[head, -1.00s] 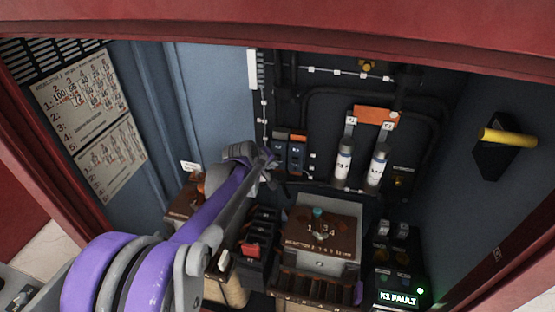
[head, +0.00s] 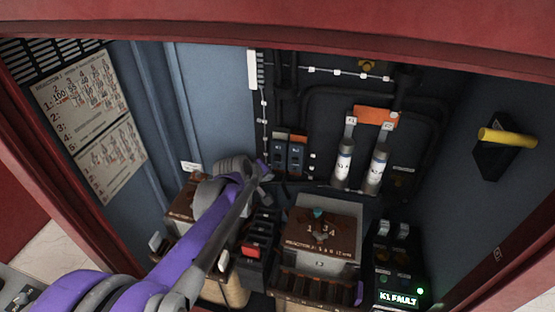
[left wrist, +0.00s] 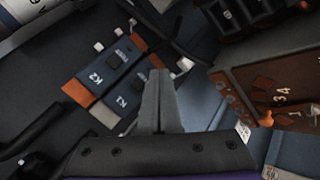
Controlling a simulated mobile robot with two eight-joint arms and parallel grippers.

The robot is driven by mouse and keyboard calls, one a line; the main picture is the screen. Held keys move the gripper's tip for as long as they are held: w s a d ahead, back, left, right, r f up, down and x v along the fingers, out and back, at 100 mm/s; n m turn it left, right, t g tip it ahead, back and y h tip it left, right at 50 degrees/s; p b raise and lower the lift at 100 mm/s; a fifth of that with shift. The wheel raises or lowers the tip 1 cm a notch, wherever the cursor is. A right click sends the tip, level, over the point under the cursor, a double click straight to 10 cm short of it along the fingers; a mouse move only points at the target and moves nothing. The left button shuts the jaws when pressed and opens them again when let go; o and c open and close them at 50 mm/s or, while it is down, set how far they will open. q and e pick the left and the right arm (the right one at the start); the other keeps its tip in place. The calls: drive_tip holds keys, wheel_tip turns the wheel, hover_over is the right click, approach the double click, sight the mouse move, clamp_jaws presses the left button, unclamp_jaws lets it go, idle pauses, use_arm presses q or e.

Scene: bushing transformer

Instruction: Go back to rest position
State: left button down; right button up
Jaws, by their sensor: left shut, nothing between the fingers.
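My left arm comes in from the lower left of the head view and reaches into the cabinet. My left gripper (head: 266,172) is in front of the back panel, just left of and below the two blue modules (head: 289,155). In the left wrist view its fingers (left wrist: 158,100) are closed together with nothing between them. The two modules, marked K2 (left wrist: 97,78) and K1 (left wrist: 122,101), lie beyond the fingers. I see no contact with them. My right gripper is in neither view.
A brown-topped box (head: 322,228) with a teal knob stands below. Two white cylinders (head: 343,163) hang on the back panel. A black unit with a lit "K1 FAULT" display (head: 398,297) is at lower right. A yellow-handled lever (head: 507,137) is on the right wall. The red cabinet frame (head: 300,25) surrounds the opening.

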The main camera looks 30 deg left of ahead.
use_arm(q)
drive_tip(key=shift+d, duration=0.1)
idle(0.7)
drive_tip(key=s+d+f+m+g, duration=0.1)
drive_tip(key=s+d+m, duration=0.3)
drive_tip(key=s, duration=0.4)
drive_tip(key=s+d+f+m+g, duration=0.1)
drive_tip(key=s+d+m, duration=0.3)
drive_tip(key=s, duration=0.5)
drive_tip(key=s+d+f+m+g, duration=0.1)
drive_tip(key=s+d+f+m, duration=0.2)
drive_tip(key=s+d, duration=0.4)
drive_tip(key=shift+s+f+m, duration=0.35)
drive_tip(key=shift+s+m, duration=0.4)
drive_tip(key=shift+m, duration=0.05)
